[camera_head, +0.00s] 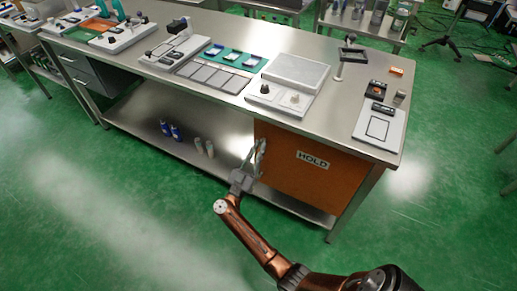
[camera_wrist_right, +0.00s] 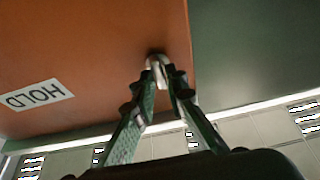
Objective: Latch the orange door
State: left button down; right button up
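The orange door (camera_head: 312,170), with a white "HOLD" label (camera_head: 313,159), hangs under the right part of the steel bench. It fills the left of the right wrist view (camera_wrist_right: 90,70), where the label is upside down. A small silver handle (camera_wrist_right: 158,63) sits near the door's edge. My right gripper (camera_head: 260,148) is at the door's left edge. In the wrist view its fingertips (camera_wrist_right: 161,76) close in on both sides of the handle and seem to grip it. Any latch part is hidden, and I cannot tell whether the door is flush or slightly ajar. My left gripper is out of view.
The bench top (camera_head: 345,80) carries several devices and trays. Its lower shelf (camera_head: 180,120) holds blue bottles (camera_head: 170,130) and pale bottles (camera_head: 203,147) left of the door. The green floor (camera_head: 120,220) in front is clear.

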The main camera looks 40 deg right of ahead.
grip_shut()
